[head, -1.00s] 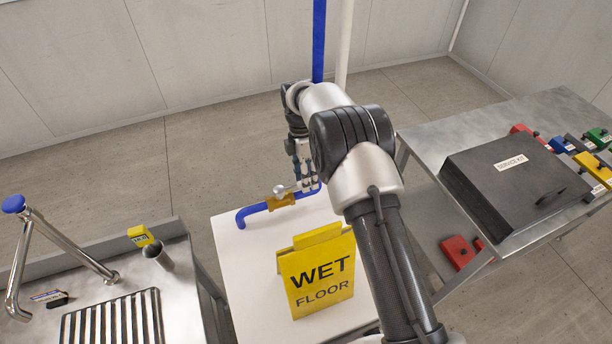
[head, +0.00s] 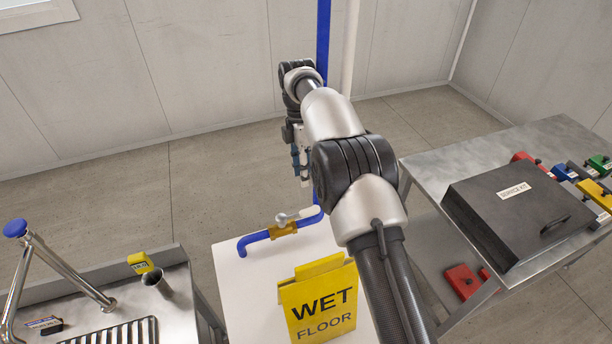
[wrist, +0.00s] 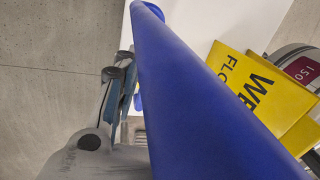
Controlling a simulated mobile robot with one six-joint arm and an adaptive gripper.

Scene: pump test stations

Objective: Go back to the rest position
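My gripper (head: 301,165) is raised over the back of the white table, above the valve and close beside the upright blue pipe (head: 322,60). My own arm hides part of it. In the wrist view the blue pipe (wrist: 195,90) crosses close in front of the camera and hides part of my gripper (wrist: 122,88), so its opening is unclear. No object shows in its visible part. The yellow-bodied valve (head: 284,229) with a pale handle sits on the blue pipe's low horizontal run, apart from my gripper.
A yellow wet floor sign (head: 320,303) stands on the white table (head: 258,285). On the right, a metal bench (head: 440,160) holds a black service kit case (head: 515,210) and coloured parts. On the left is a metal sink bench (head: 180,300). A white pipe (head: 349,50) stands behind.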

